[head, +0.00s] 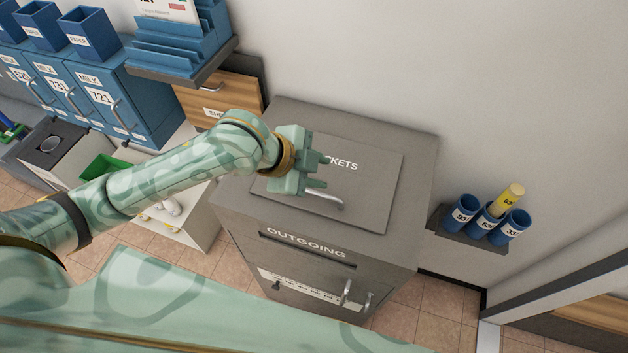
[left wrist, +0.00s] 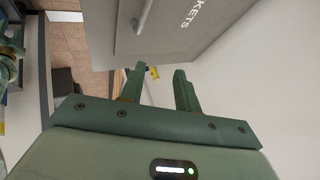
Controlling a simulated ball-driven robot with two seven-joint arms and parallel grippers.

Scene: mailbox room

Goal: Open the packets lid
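The packets lid (head: 372,190) is a grey panel lying flat and closed on top of the grey outgoing mailbox (head: 415,160). White lettering, partly hidden by my gripper, reads "KETS". A curved metal handle (head: 327,199) sits near the lid's front edge. My left gripper (head: 323,172) is over the lid's left part, just behind the handle, with its fingers apart and nothing between them. In the left wrist view the open fingers (left wrist: 159,72) show below the lid (left wrist: 200,28) and the handle (left wrist: 144,18), apart from both.
The mailbox front has an outgoing slot (head: 306,251) and small handles. A wall shelf (head: 440,222) with blue cups, one holding a yellow roll, is at right. Blue labelled lockers (head: 130,120) and a wooden drawer unit (head: 220,98) stand at left. The wall is close behind.

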